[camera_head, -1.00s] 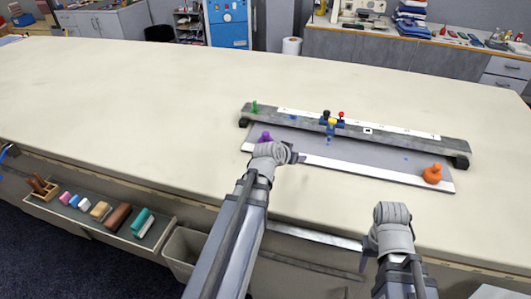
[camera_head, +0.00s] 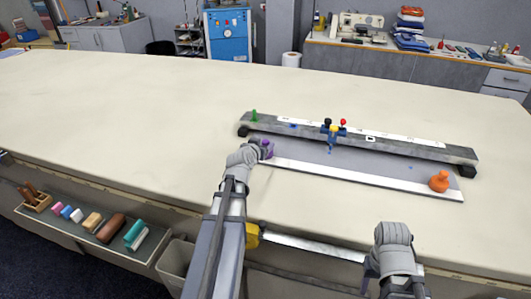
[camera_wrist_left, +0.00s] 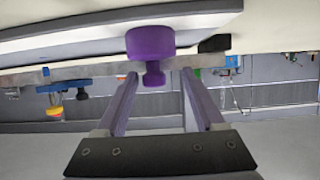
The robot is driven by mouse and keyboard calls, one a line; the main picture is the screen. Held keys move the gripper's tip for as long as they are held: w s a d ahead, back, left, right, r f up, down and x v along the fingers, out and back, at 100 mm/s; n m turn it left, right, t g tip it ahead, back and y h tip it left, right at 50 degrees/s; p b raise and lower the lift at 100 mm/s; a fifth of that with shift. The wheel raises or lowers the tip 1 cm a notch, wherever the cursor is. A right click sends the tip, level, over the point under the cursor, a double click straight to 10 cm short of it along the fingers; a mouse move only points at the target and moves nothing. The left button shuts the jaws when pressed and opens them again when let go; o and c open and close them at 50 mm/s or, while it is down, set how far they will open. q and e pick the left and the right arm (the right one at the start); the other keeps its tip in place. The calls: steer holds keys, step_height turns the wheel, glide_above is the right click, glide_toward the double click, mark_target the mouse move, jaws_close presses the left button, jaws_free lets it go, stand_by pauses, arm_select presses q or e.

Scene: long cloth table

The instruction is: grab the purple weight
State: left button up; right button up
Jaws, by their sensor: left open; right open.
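The purple weight (camera_head: 267,148) stands at the left end of the grey board on the table, partly hidden by my left gripper in the head view. In the left wrist view the purple weight (camera_wrist_left: 151,45) has a wide round body and a narrower knob, and its knob lies between the finger lines. My left gripper (camera_wrist_left: 158,75) is open, with one finger on each side of the knob; contact is not visible. In the head view my left gripper (camera_head: 262,152) is right beside the weight. My right gripper (camera_head: 372,278) is low in front of the table edge, away from the weight.
An orange weight (camera_head: 439,181) stands at the board's right end. A long grey rail (camera_head: 400,146) with a green knob (camera_head: 254,115) and a blue slider (camera_head: 333,131) runs behind. A tray (camera_head: 150,262) of several small tools hangs at the front left. The table's left side is clear.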

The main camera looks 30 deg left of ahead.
mark_target(268, 141)
arm_select(q)
steer(key=x, duration=0.1)
steer(key=b+x, duration=0.1)
steer(key=x, duration=0.3)
steer(key=shift+w+d+r+b, duration=0.15)
steer(key=shift+w+d+b, duration=0.1)
steer(key=shift+d+b, duration=0.1)
steer(key=shift+s, duration=0.1)
jaws_close()
steer(key=shift+r, duration=0.1)
stand_by(0.9)
